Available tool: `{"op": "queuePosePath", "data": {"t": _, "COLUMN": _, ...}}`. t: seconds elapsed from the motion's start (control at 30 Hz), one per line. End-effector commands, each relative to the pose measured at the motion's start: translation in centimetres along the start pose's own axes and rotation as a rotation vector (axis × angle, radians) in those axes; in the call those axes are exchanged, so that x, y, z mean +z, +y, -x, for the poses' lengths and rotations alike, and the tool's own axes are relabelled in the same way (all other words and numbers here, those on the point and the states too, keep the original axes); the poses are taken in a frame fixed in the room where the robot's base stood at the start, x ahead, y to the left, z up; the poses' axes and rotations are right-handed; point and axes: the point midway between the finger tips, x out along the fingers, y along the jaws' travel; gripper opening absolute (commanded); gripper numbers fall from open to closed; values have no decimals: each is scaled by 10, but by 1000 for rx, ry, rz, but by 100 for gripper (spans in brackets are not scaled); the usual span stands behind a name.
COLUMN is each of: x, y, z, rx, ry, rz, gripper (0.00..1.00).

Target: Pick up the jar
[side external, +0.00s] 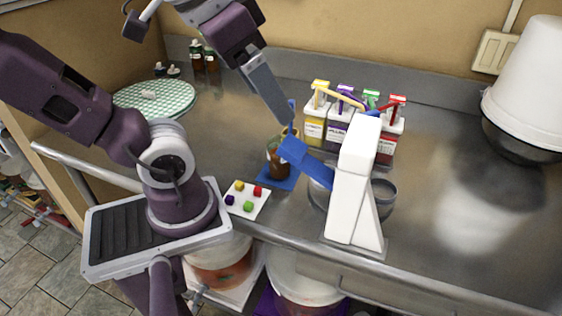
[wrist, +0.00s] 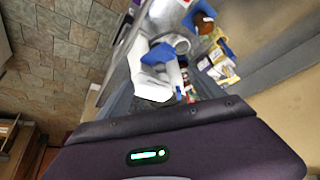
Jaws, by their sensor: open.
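The jar (side external: 277,162), a small glass vessel with brown contents, stands upright on a blue mat (side external: 266,181) in the side view. The blue arm of a white device partly covers it. In the wrist view, a brown object on a blue patch near the top appears to be the same jar (wrist: 203,24). My gripper (side external: 285,116) points down from above and appears to be just above and behind the jar, apart from it. It is open, and I see nothing held in it. Its exact distance from the jar is hard to tell.
A tall white device with a blue arm (side external: 355,185) stands close to the jar's right. Several labelled bottles with coloured tops (side external: 340,122) stand behind. A white card with coloured cubes (side external: 247,200) lies at the front left. The counter's right side has free room near a white bucket (side external: 530,85).

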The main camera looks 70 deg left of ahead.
Motion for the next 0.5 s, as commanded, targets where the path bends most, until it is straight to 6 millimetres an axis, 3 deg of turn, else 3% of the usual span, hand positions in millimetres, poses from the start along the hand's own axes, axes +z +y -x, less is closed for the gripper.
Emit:
{"op": "queuePosePath", "data": {"t": 0.2, "x": -40, "y": -36, "z": -16, "rx": -138, "ry": -161, "rz": 328, "gripper": 77}}
{"op": "queuePosePath", "data": {"t": 0.5, "x": -74, "y": -102, "z": -37, "rx": -234, "ry": -331, "rz": 744, "gripper": 77}}
